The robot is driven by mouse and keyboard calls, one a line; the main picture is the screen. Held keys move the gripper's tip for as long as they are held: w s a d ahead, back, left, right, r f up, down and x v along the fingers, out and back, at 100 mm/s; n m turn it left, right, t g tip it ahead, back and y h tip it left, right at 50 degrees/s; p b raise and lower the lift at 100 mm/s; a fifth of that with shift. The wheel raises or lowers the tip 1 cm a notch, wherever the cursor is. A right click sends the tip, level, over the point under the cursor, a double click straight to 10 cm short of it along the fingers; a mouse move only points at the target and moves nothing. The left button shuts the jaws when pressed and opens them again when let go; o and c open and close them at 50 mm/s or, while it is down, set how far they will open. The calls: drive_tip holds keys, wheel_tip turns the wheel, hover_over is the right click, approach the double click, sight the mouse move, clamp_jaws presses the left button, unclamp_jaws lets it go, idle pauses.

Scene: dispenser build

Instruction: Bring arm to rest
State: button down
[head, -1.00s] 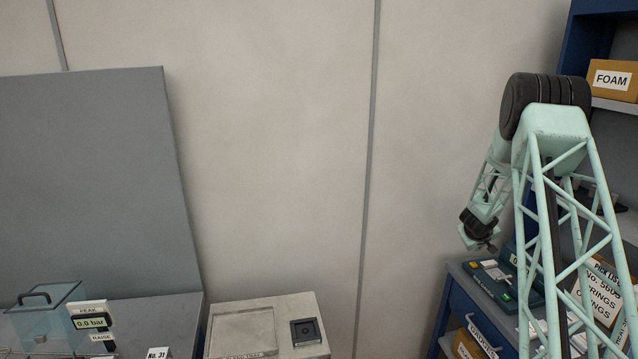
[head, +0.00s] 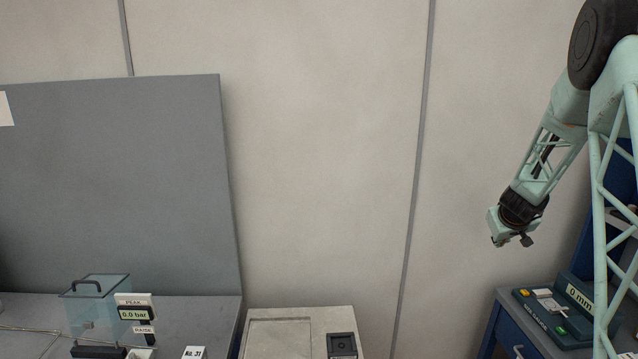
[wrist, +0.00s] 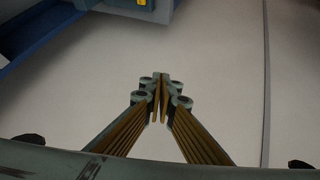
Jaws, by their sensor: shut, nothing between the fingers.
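My gripper (head: 513,241) hangs at the end of my pale green lattice arm, at the right of the head view. It is in the air, above and to the left of a blue bench device with a "0 mm" display (head: 580,296). In the wrist view my gripper's fingers (wrist: 158,98) meet at their tips, with nothing between them. The upper part of my arm is cut off by the right edge of the head view.
A grey bench with an upright grey panel (head: 120,180) stands at the left. On it are a clear box with a handle (head: 97,305) and a "0.0 bar" display (head: 133,314). A pale cabinet (head: 300,318) stands at bottom centre. The wall area between is clear.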

drive_tip(key=s+a+r+y+b, duration=0.2)
drive_tip(key=s+a+r, duration=0.5)
drive_tip(key=a, duration=0.5)
drive_tip(key=s+a+r+y+b, duration=0.1)
drive_tip(key=s+a+r, duration=0.65)
drive_tip(key=a, duration=0.45)
drive_tip(key=s+a+r+g+y+b, duration=0.1)
drive_tip(key=s+a+r, duration=0.1)
drive_tip(key=s+a, duration=0.55)
drive_tip(key=s+a+r+b, duration=0.2)
drive_tip(key=s+a, duration=0.2)
drive_tip(key=s, duration=0.6)
drive_tip(key=s+a+f+g+b, duration=0.1)
drive_tip(key=s+f, duration=0.1)
drive_tip(key=s, duration=0.9)
drive_tip(key=s+a+f+b, duration=0.1)
drive_tip(key=s+a, duration=0.1)
drive_tip(key=s, duration=0.9)
drive_tip(key=s+a+f+g+b, duration=0.1)
drive_tip(key=s+a+f+b, duration=0.1)
drive_tip(key=s, duration=0.9)
drive_tip(key=shift+s+a+f+g, duration=0.15)
drive_tip(key=shift+s+f+g, duration=0.15)
drive_tip(key=shift+s+f, duration=0.1)
drive_tip(key=shift+r, duration=0.1)
